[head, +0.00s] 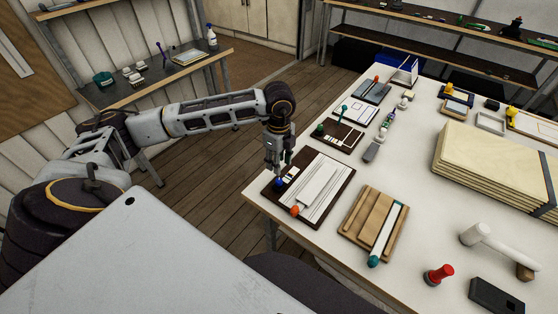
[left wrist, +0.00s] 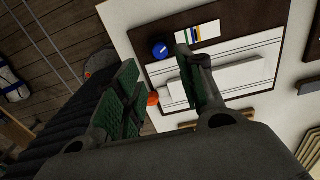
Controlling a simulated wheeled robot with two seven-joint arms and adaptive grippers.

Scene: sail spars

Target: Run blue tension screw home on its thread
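The blue tension screw (head: 279,183) sits at the left corner of a dark-framed board (head: 334,197) with a white striped face. In the left wrist view the blue screw's round head (left wrist: 160,50) shows beyond the fingertips, beside small coloured strips. An orange knob (head: 295,210) is at the board's near corner; it also shows between the fingers in the left wrist view (left wrist: 153,98). My left gripper (head: 278,165) points down just above the blue screw. Its green-padded fingers (left wrist: 157,62) are apart with nothing between them. The screw's thread is hidden. My right gripper is not in view.
A wooden board with a teal knob (head: 373,261) lies right of the striped board. A dark board with a green knob (head: 319,130) lies behind it. A red knob (head: 439,274), a white mallet (head: 490,240) and stacked cream sheets (head: 495,165) are further right.

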